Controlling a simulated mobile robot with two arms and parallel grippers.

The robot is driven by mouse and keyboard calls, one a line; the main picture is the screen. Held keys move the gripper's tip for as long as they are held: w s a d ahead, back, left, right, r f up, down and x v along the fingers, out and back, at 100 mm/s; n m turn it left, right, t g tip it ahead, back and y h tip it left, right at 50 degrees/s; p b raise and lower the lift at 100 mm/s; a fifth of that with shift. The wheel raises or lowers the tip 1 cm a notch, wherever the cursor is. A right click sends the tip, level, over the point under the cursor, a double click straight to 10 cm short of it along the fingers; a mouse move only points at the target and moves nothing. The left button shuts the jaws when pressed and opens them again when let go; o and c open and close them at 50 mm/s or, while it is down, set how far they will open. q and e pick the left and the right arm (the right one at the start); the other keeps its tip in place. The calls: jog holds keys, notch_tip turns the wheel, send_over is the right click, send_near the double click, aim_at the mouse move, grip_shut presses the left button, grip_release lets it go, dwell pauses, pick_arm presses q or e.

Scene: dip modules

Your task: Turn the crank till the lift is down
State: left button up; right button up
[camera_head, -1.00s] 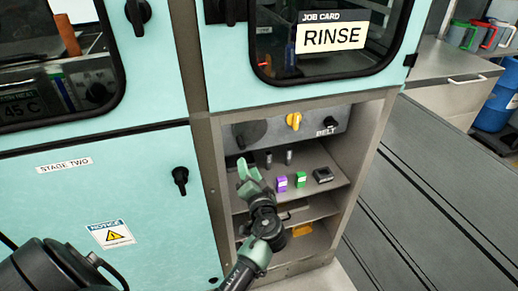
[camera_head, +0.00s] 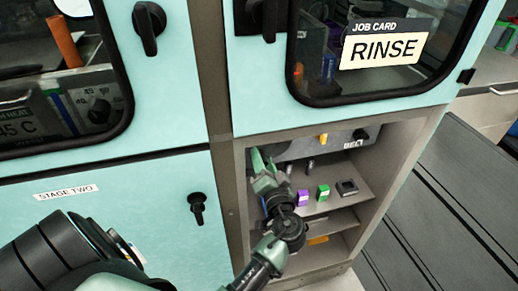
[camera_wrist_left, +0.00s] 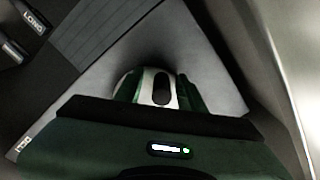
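My left gripper (camera_head: 264,160) reaches into the open bay under the RINSE window, near the left end of the grey control panel (camera_head: 308,146). In the left wrist view the fingers (camera_wrist_left: 157,88) are close to a grey surface, and contact cannot be told. No lift can be made out. My right gripper is not in view.
The panel has a yellow knob (camera_head: 323,139) and a black knob (camera_head: 360,134) by the BELT label. The shelf (camera_head: 335,208) below holds a purple block (camera_head: 302,197), a green block (camera_head: 323,192) and a black item (camera_head: 347,187). A black door handle (camera_head: 197,207) sticks out left of the bay.

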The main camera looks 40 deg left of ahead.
pick_arm(q)
jog(key=shift+s+r, duration=0.1)
jog(key=shift+r, duration=0.05)
jog(key=shift+d, duration=0.1)
jog(key=shift+c, duration=0.2)
grip_shut()
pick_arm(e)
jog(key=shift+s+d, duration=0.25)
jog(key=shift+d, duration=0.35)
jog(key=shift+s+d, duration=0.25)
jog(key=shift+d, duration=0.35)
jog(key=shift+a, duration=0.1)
